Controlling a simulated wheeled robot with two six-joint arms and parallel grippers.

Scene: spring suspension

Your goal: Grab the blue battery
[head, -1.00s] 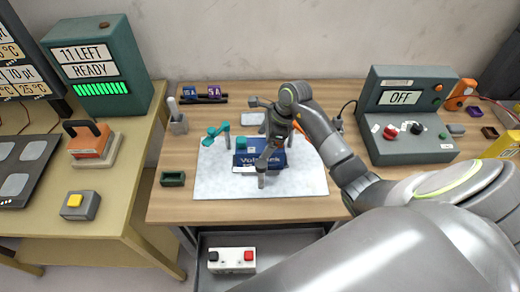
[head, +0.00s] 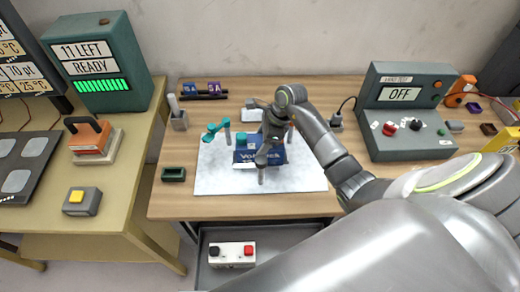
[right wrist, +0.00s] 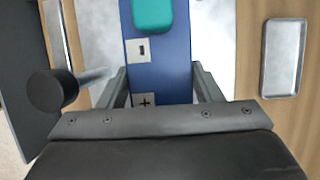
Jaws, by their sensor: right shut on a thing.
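The blue battery (head: 244,157) lies on the white mat (head: 218,182) in the middle of the wooden bench. Part of it is hidden under my right arm in the head view. My right gripper (head: 268,150) reaches down over it from the right. In the right wrist view the battery (right wrist: 174,78) runs between the two fingers, which press on its sides. A plus mark and a minus mark show on its pale end patches. A teal block (right wrist: 152,14) sits over its far part. My left gripper is in neither view.
A teal-ended clamp (head: 213,130) stands left of the battery. A grey box reading OFF (head: 404,120) stands at the right. An open drawer (head: 290,242) below holds a white block (head: 232,254) with black and red caps.

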